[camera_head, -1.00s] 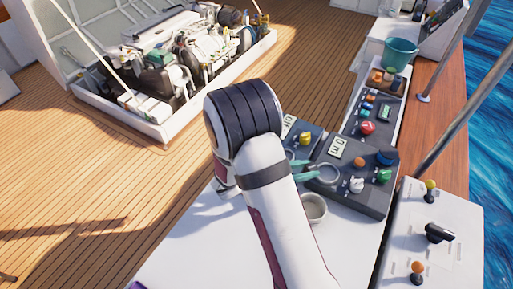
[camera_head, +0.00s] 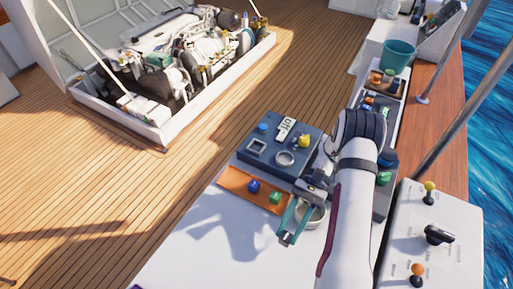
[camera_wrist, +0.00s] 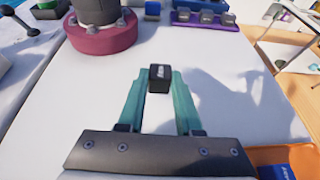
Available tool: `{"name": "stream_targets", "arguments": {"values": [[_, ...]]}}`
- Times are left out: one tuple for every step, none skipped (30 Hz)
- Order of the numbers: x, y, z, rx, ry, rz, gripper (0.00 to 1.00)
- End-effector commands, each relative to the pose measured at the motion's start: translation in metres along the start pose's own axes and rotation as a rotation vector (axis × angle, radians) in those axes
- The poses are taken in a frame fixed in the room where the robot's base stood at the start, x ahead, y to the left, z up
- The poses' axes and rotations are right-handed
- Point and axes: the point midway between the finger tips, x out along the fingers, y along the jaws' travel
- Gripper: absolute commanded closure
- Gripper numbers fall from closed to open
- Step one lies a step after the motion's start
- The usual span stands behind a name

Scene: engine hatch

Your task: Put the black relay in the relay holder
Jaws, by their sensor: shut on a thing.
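A small black relay (camera_wrist: 160,78) with a white label is held between the teal fingertips of my gripper (camera_wrist: 160,84) in the wrist view. White table surface lies below it. I cannot tell for sure which thing is the relay holder. An orange tray (camera_head: 232,180) with a blue block (camera_head: 253,187) and a green block (camera_head: 275,197) lies left of my gripper. A purple rack (camera_wrist: 215,27) shows in the wrist view.
A grey-blue panel (camera_head: 268,132) with a square socket and a ring stands behind the orange tray. My arm hides part of the right-hand panels. The white table's front left is clear.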

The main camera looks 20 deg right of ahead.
Motion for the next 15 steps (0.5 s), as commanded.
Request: {"name": "stream_targets", "arguments": {"values": [[-0.005, -0.010, 0.000, 0.038, 0.001, -0.095, 1.00], [-0.009, -0.017, 0.000, 0.065, 0.001, -0.157, 1.00], [-0.015, -0.027, 0.000, 0.098, 0.002, -0.241, 1.00], [-0.021, -0.034, 0.000, 0.125, 0.002, -0.305, 1.00], [-0.027, -0.042, 0.000, 0.151, 0.003, -0.369, 1.00], [-0.037, -0.051, 0.000, 0.189, 0.002, -0.458, 1.00], [-0.047, -0.059, 0.001, 0.216, 0.003, -0.527, 1.00], [-0.057, -0.066, 0.001, 0.245, 0.003, -0.597, 1.00], [-0.073, -0.075, 0.002, 0.285, 0.004, -0.695, 1.00], [-0.086, -0.081, 0.002, 0.315, 0.004, -0.768, 1.00], [-0.101, -0.086, 0.003, 0.343, 0.005, -0.839, 1.00], [-0.119, -0.092, 0.004, 0.381, 0.005, -0.929, 1.00], [-0.134, -0.095, 0.005, 0.406, 0.006, -0.992, 1.00], [-0.148, -0.097, 0.006, 0.431, 0.006, -1.052, 1.00], [-0.166, -0.098, 0.007, 0.461, 0.006, -1.125, 1.00]]}}
